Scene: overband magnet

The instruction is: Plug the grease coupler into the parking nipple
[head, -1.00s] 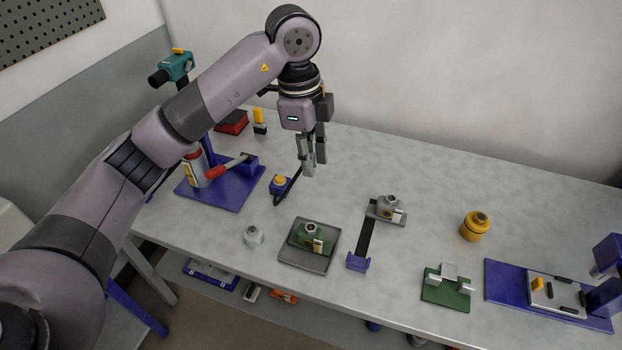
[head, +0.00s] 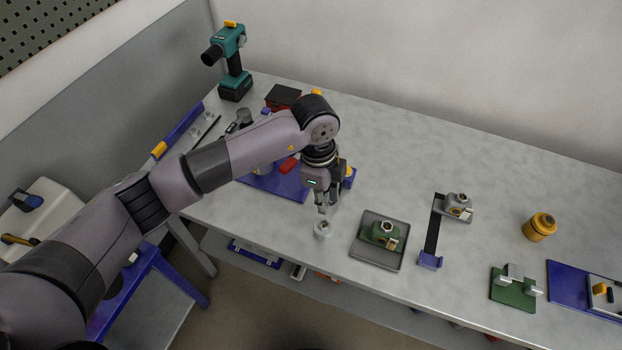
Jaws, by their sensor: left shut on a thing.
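My left gripper (head: 323,211) points down over the front part of the bench, jaws closed on a small piece. I take this piece to be the grease coupler, but it is too small and too covered by the fingers to make out. Right below the fingertips stands a small round pale-grey fitting (head: 322,231) with a darker top, upright on the bench. It appears to be the parking nipple. I cannot tell whether the held piece touches it. My right gripper is out of view.
Right of the fitting lies a grey tray (head: 364,258) with a green block (head: 380,235). Farther right are a grey block (head: 457,206), a yellow canister (head: 539,227) and a green fixture (head: 513,293). A blue plate (head: 285,187) lies behind my arm; a teal drill (head: 231,45) stands at the back left.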

